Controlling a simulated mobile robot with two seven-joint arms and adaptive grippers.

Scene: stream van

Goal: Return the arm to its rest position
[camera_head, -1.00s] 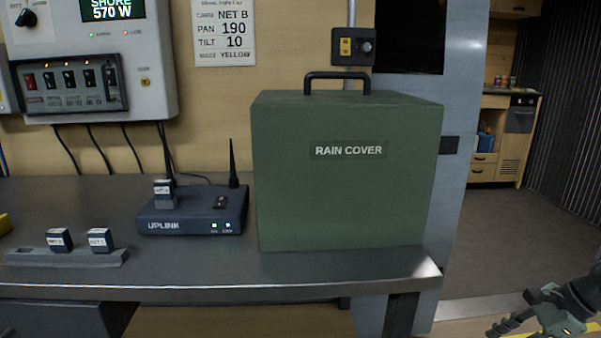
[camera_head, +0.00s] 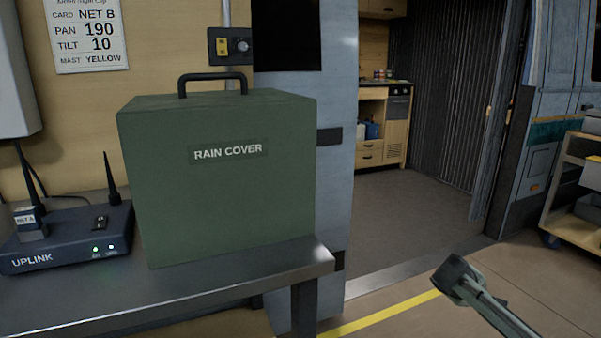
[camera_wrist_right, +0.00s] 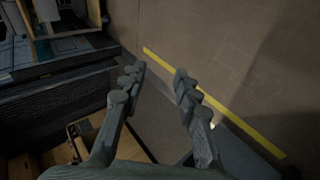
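My right gripper (camera_wrist_right: 158,76) shows in the right wrist view with its two grey fingers apart and nothing between them. Its tips are over the floor near a yellow line. In the head view a grey part of my right arm or gripper (camera_head: 468,286) reaches in at the lower right, over the floor and to the right of the bench. It is clear of the bench and touches nothing that I can see. My left gripper is in neither view.
A green rain cover box (camera_head: 215,185) stands on the metal bench (camera_head: 190,297). An uplink unit (camera_head: 70,236) with a NET A card (camera_head: 28,220) is to its left. A yellow floor line (camera_head: 380,315) and open floor (camera_head: 430,218) lie right of the bench. A trolley (camera_head: 572,205) stands far right.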

